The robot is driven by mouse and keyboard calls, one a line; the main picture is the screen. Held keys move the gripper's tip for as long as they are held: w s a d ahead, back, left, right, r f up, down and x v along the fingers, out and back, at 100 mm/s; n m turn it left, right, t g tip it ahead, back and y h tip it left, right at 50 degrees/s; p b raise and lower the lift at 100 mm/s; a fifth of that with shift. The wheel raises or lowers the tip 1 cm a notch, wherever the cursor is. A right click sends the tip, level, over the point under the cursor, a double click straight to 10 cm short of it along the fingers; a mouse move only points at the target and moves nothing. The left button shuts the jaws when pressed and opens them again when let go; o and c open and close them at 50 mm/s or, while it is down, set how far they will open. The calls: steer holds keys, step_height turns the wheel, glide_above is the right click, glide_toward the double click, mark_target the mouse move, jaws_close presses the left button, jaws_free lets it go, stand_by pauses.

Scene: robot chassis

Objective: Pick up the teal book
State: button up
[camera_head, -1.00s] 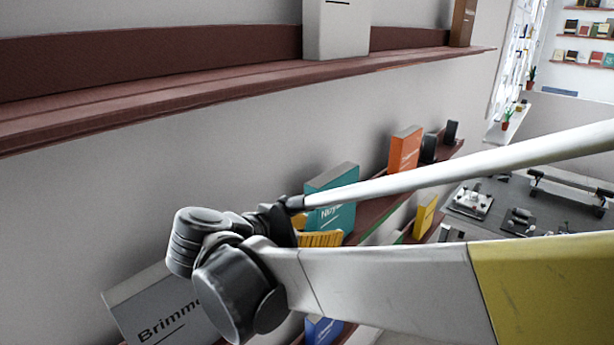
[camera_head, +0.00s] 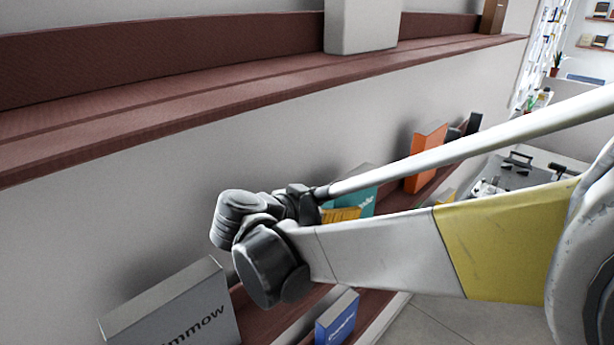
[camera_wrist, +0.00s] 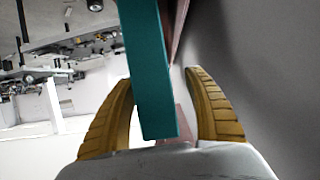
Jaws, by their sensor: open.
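The teal book (camera_head: 364,202) stands on the lower dark red shelf in the head view, partly hidden behind my arm and gripper. In the wrist view the teal book (camera_wrist: 151,80) shows edge-on, between the two yellow fingers of my gripper (camera_wrist: 160,112). My gripper is open, with a gap visible on each side of the book, wider on the right. In the head view only a yellow part of my gripper (camera_head: 341,214) shows in front of the book; the rest is hidden by my wrist.
A grey book (camera_head: 180,312) stands at the lower left and a blue book (camera_head: 337,318) on a lower shelf. An orange book (camera_head: 426,158) stands farther along the shelf. An upper red shelf (camera_head: 200,95) runs above my arm, with a white book (camera_head: 362,25) on it. The wall is close behind.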

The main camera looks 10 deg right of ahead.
steer(key=x, duration=0.4)
steer(key=shift+s+d+f+p, duration=0.1)
steer(key=shift+s+d+p, duration=0.05)
steer(key=shift+d+p, duration=0.15)
jaws_close()
